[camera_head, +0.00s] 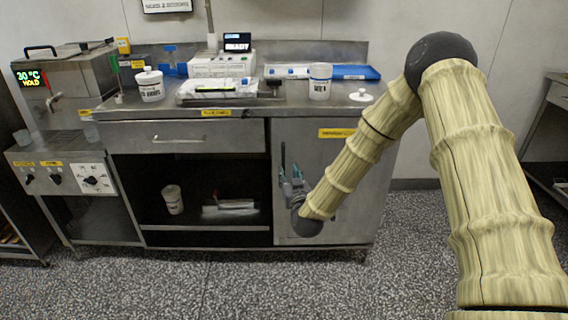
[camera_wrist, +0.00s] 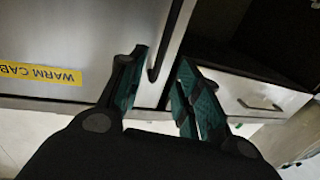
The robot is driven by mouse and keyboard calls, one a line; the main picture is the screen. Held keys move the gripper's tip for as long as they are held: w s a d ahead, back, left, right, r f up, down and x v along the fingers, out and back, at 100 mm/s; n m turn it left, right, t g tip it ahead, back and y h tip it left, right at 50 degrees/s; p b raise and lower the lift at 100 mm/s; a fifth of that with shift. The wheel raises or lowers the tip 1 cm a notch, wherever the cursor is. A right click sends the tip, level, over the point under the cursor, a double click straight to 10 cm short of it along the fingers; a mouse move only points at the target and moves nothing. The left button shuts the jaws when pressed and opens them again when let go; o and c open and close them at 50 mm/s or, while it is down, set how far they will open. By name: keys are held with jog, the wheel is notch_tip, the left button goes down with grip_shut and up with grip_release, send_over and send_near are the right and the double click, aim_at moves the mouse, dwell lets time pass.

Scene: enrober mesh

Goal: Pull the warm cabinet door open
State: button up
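The warm cabinet door (camera_head: 352,178) is a grey metal panel at the right of the counter's front, under a yellow label (camera_head: 337,133). It looks closed. The wrist view shows the door (camera_wrist: 75,28) at left, with its yellow "WARM CAB" label (camera_wrist: 40,73) upside down. My gripper (camera_head: 290,178) is at the door's left edge in the head view. In the wrist view, my gripper (camera_wrist: 162,60) is open, with a teal-padded finger on each side of the bar handle (camera_wrist: 168,38). I cannot tell whether either finger touches the bar. My arm hides part of the door.
Left of the door is a dark open shelf (camera_head: 150,228) holding a white tub (camera_head: 173,199), under a closed drawer (camera_head: 185,137). The counter top (camera_head: 250,107) carries tubs, a scale-like device and a blue tray (camera_head: 357,72). Speckled floor (camera_head: 290,280) in front is clear.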

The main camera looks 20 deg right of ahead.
aim_at(284, 162)
jog(key=w, duration=0.5)
jog(key=w+b, duration=0.1)
jog(key=w, duration=0.2)
jog(key=shift+w+d, duration=0.25)
jog(key=shift+d, duration=0.1)
jog(key=shift+c, duration=0.4)
grip_shut()
